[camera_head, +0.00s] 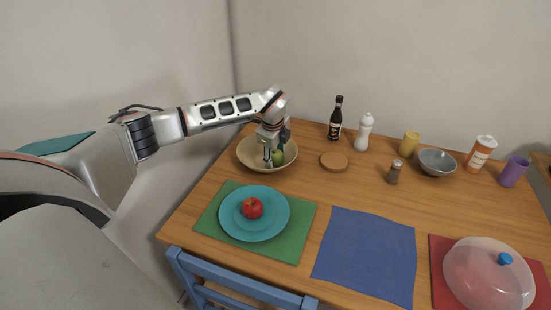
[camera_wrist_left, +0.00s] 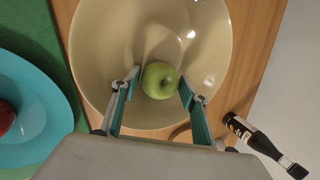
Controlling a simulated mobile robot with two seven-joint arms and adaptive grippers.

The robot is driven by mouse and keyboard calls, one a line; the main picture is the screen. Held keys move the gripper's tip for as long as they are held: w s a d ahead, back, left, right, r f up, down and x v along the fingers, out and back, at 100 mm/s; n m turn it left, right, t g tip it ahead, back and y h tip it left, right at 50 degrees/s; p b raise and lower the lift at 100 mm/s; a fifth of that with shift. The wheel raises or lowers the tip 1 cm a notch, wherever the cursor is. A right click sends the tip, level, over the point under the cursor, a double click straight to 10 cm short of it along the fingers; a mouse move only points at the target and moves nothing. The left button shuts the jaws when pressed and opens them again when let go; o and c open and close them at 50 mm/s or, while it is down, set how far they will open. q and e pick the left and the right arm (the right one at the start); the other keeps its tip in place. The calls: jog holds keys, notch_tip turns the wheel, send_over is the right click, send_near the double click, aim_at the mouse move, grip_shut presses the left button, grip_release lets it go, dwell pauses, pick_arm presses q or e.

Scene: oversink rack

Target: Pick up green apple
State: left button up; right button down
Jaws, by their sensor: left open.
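The green apple (camera_wrist_left: 160,80) sits in a beige bowl (camera_wrist_left: 100,60) in the left wrist view. In the head view the apple (camera_head: 278,158) is partly hidden by my left gripper (camera_head: 273,161), which points down into the bowl (camera_head: 252,160). In the left wrist view my left gripper (camera_wrist_left: 158,88) is open, with one finger on each side of the apple. I cannot tell whether the fingers touch it. My right gripper is not in view.
A red apple (camera_head: 252,208) lies on a teal plate (camera_head: 270,227) in front of the bowl. A dark bottle (camera_head: 335,120), a white shaker (camera_head: 364,132) and a round cork coaster (camera_head: 334,161) are right of the bowl. A clear dome (camera_head: 485,275) stands at front right.

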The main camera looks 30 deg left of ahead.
pick_arm(q)
jog(key=c, duration=0.8)
jog(key=shift+r, duration=0.1)
